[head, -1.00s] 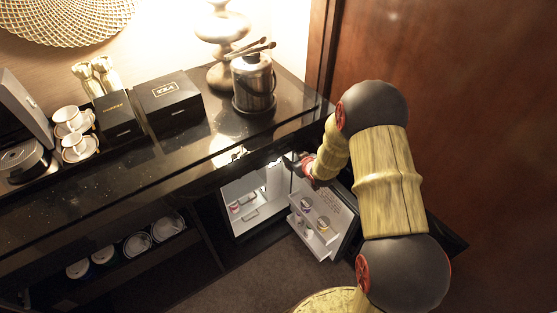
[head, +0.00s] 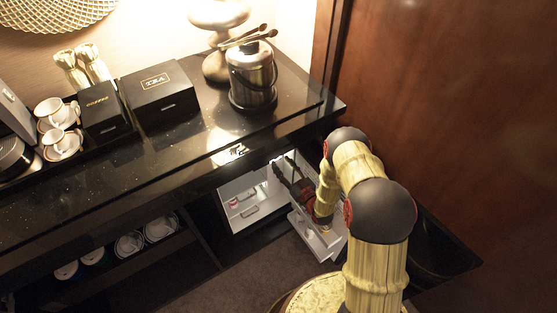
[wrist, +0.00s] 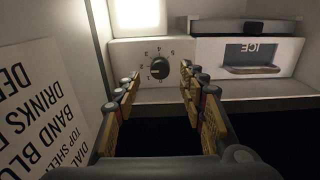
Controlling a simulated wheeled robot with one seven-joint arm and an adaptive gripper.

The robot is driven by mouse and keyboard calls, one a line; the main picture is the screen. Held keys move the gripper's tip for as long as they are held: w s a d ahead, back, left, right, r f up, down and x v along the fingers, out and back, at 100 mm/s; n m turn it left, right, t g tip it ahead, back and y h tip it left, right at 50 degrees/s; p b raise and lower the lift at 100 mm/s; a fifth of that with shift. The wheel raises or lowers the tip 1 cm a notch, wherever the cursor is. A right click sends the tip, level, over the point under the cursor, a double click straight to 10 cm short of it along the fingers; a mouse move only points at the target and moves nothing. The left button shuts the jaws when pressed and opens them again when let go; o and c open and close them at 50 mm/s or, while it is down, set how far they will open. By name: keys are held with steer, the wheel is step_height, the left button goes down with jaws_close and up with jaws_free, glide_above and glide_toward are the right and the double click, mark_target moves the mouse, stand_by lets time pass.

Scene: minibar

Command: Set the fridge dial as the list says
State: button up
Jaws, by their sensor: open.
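In the wrist view a round black dial (wrist: 158,70) sits on a pale panel inside the fridge, ringed by small numbers. Its setting is too small to tell surely. My gripper (wrist: 161,80) is open and empty, its fingers to either side of the dial in the picture; I see no contact. In the head view my gripper (head: 284,165) reaches into the open fridge (head: 232,188). A white list (wrist: 45,105) with black print shows at left in the wrist view. I read "DIAL", "TOP SHELF", "BAND BLU" and "DRINKS"; lines are cut off, including the dial value.
An ICE compartment (wrist: 248,58) is right of the dial in the wrist view, its label inverted. A lit lamp (wrist: 136,14) is above. The open door (head: 325,243) carries a shelf. The black counter (head: 200,150) overhangs the fridge, with an ice bucket (head: 252,80) on top.

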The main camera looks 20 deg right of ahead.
steer(key=shift+b+x, duration=0.5)
steer(key=shift+x, duration=1.4)
steer(key=shift+c, duration=0.4)
jaws_close()
